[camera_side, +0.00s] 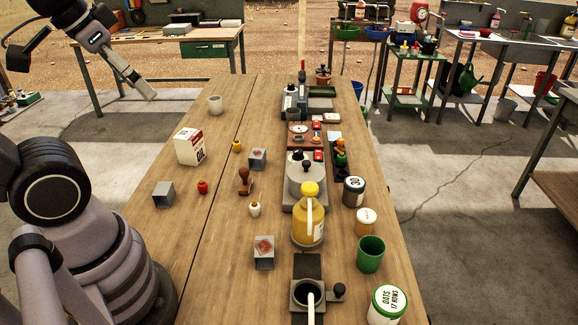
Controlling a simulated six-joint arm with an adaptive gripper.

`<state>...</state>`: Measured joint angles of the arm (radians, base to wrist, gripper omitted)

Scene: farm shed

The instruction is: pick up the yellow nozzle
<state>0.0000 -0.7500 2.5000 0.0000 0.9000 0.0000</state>
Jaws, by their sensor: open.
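The yellow nozzle (237,146) is a small rounded piece standing on the wooden table, left of the middle. A similar red piece (203,187) stands nearer and to its left, and a cream one (254,209) stands nearer and to its right. My gripper (147,93) is at the upper left, raised above the far left side of the table and well apart from the yellow nozzle. It is open, and I see nothing held in it. Its fingers are small and seen from the side.
A white carton (190,147) stands left of the yellow nozzle, and a grey block (257,159) is close on its right. A brown-handled stamp (245,181) stands nearer. A yellow jug (308,222) and a green cup (371,254) stand further right. Bare wood lies beyond the nozzle.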

